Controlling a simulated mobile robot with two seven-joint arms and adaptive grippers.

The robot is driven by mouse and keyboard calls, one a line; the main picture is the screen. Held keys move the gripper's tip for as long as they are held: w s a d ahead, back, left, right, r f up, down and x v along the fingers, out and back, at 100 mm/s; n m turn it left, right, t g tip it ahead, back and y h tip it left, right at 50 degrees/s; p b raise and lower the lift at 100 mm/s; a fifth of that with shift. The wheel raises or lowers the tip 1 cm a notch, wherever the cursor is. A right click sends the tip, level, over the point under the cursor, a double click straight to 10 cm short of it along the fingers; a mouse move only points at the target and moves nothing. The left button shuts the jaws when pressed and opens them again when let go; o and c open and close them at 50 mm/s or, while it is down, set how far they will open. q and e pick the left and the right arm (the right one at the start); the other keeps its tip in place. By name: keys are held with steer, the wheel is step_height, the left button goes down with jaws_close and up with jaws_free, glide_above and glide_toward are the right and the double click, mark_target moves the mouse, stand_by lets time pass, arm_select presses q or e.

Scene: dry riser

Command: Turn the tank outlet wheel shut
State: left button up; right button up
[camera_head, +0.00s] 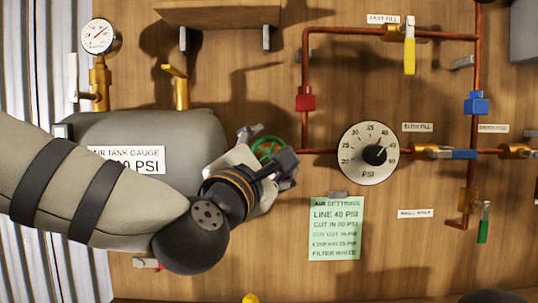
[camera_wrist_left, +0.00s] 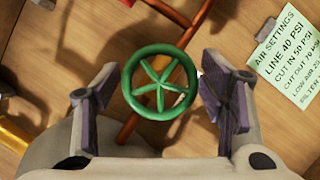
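The tank outlet wheel is a green spoked handwheel (camera_wrist_left: 160,83), centred between the fingers in the left wrist view. In the head view the wheel (camera_head: 267,149) shows partly, at the right end of the grey air tank (camera_head: 190,125). My left gripper (camera_head: 268,158) is at the wheel, its hand covering the wheel's lower part in the head view. In the left wrist view the gripper (camera_wrist_left: 162,102) is open, one finger pad on each side of the wheel, with a visible gap on both sides. My right gripper is not in view.
Copper pipe (camera_head: 305,75) runs right and up from the wheel. A dial marked PSI (camera_head: 366,153) and a green settings card (camera_head: 336,229) are to the right. A yellow-handled valve (camera_head: 410,50) and a blue-handled valve (camera_head: 450,154) are farther right. A pressure gauge (camera_head: 100,37) is upper left.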

arm_select(q)
steer(key=c, duration=0.7)
steer(key=shift+m, duration=0.4)
steer(key=m+g, duration=0.1)
steer(key=m, duration=0.2)
steer(key=shift+m+h, duration=0.3)
steer(key=shift+m+g, duration=0.8)
steer(key=shift+m, duration=0.6)
steer(key=o, duration=1.2)
